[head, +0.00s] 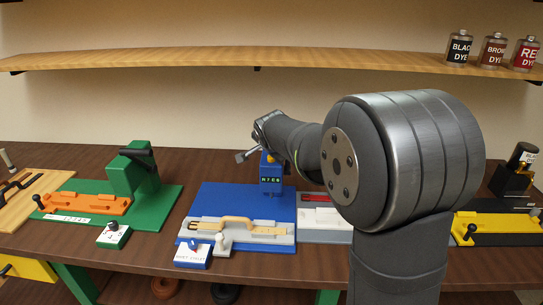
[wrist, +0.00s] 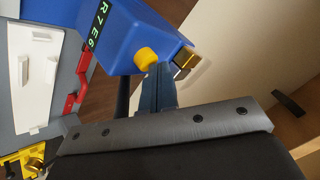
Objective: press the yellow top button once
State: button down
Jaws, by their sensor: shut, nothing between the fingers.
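The yellow button (wrist: 145,58) sits on the blue press head (wrist: 125,30), beside its green-lettered display, in the wrist view. In the head view the blue press (head: 271,186) stands at the back of a blue base board, with a little yellow (head: 271,157) showing at its top. My gripper (wrist: 160,70) is shut and empty. Its fingertips appear right beside the button in the wrist view; I cannot tell whether they touch it. In the head view my wrist is just above the press, and the fingertips are too small to make out clearly.
A grey fixture with a tan strap (head: 238,222) lies on the blue board (head: 215,201). A green station (head: 130,175) stands left and a yellow-black one (head: 497,224) right. Dye cans (head: 459,48) stand on the shelf (head: 200,60) above. My arm hides part of the bench.

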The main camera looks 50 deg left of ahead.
jog(key=shift+s+d+f, duration=0.1)
jog(key=shift+d+f, duration=0.05)
jog(key=shift+f, duration=0.5)
jog(key=shift+r, duration=0.15)
jog(key=shift+w+a+r, duration=0.1)
jog(key=shift+r, duration=0.45)
jog(key=shift+w+a+r, duration=0.1)
jog(key=shift+r, duration=0.5)
jog(key=shift+r, duration=2.5)
jog(key=shift+f, duration=0.15)
notch_tip(320, 180, up, 5)
send_over(271, 159)
jog(key=shift+f, duration=0.2)
